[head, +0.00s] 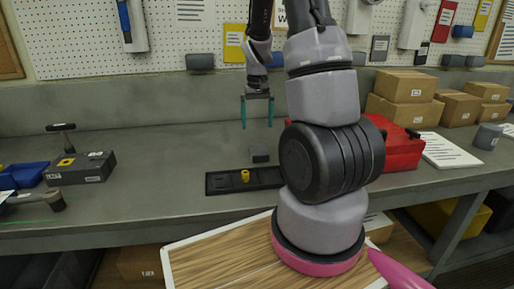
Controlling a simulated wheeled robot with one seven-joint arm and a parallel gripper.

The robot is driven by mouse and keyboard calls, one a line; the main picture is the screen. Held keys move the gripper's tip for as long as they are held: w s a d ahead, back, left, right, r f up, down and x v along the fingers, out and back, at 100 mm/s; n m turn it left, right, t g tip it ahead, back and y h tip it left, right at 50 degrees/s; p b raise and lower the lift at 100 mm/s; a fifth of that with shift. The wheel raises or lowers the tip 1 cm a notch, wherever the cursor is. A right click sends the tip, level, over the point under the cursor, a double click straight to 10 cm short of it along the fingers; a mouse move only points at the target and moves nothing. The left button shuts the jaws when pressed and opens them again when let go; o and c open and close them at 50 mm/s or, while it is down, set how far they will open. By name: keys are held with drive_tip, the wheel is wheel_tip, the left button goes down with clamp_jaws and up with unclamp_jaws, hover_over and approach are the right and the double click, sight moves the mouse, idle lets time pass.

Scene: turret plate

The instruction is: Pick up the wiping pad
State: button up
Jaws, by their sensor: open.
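A small dark grey block (260,154), which looks like the wiping pad, sits on the workbench just behind a black plate (219,181). A short yellow part (245,175) stands on that plate. My gripper (257,124) hangs pointing down above the bench, its two teal fingers apart and nothing between them. In the picture it is straight above the grey block, with a clear gap. My arm covers the right end of the black plate.
A red toolbox (404,150) is right of my arm, partly hidden. Cardboard boxes (403,88) are stacked at the back right. A dark box (82,169), a hammer (61,128) and blue bins (30,174) are at left. The bench (150,200) between is clear.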

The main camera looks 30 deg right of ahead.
hover_over(258, 149)
wheel_tip(258, 149, down, 5)
drive_tip(key=shift+s+a+f, duration=0.1)
drive_tip(key=shift+a+f, duration=0.05)
drive_tip(key=shift+f, duration=0.05)
drive_tip(key=shift+d+f, duration=0.2)
drive_tip(key=shift+f, duration=2.45)
drive_tip(key=c, duration=1.2)
wheel_tip(258, 149, up, 10)
drive_tip(key=shift+r, duration=0.1)
